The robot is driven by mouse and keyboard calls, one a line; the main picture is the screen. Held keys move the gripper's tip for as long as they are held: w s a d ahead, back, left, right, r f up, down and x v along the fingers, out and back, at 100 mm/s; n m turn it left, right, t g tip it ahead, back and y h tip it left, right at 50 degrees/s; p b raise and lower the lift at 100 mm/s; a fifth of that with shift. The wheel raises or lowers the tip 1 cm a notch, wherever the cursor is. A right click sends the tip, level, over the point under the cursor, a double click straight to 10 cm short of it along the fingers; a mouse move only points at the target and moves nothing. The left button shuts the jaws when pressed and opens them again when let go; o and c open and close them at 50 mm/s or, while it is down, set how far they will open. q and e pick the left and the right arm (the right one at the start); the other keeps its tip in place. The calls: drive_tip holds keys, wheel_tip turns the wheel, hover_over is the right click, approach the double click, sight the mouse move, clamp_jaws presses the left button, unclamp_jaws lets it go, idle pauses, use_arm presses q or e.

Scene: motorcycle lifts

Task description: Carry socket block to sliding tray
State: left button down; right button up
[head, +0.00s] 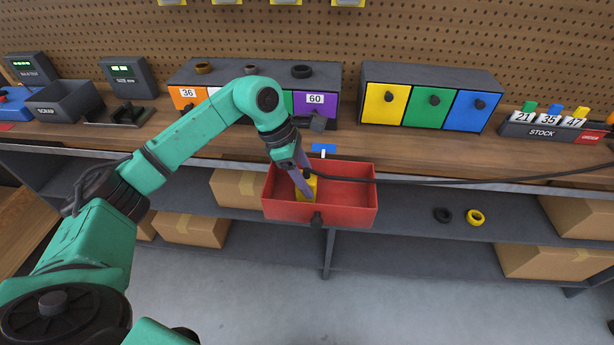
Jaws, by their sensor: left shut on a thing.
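My left gripper (303,182) reaches down into the left part of the red tray (350,209), with its fingers shut on a yellow block (312,184). The block is at or just above the tray floor; I cannot tell whether it touches. The fingers hide part of the block. The red tray juts out in front of the workbench edge, with a dark knob (317,219) on its front wall. The right part of the tray is empty. My right gripper is not in view.
A black cable (470,182) runs across the tray's back right. A drawer unit (430,98) with yellow, green and blue fronts and a stock rack (545,130) stand on the bench. Cardboard boxes (190,228) and two rings (475,217) lie on the shelf below.

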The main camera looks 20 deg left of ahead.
use_arm(q)
drive_tip(key=shift+w, duration=0.1)
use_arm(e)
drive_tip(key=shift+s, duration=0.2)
use_arm(q)
drive_tip(key=shift+f, duration=0.15)
drive_tip(key=shift+c, duration=1)
unclamp_jaws()
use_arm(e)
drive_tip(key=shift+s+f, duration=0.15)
use_arm(q)
drive_tip(key=shift+r, duration=0.2)
drive_tip(key=v, duration=1.2)
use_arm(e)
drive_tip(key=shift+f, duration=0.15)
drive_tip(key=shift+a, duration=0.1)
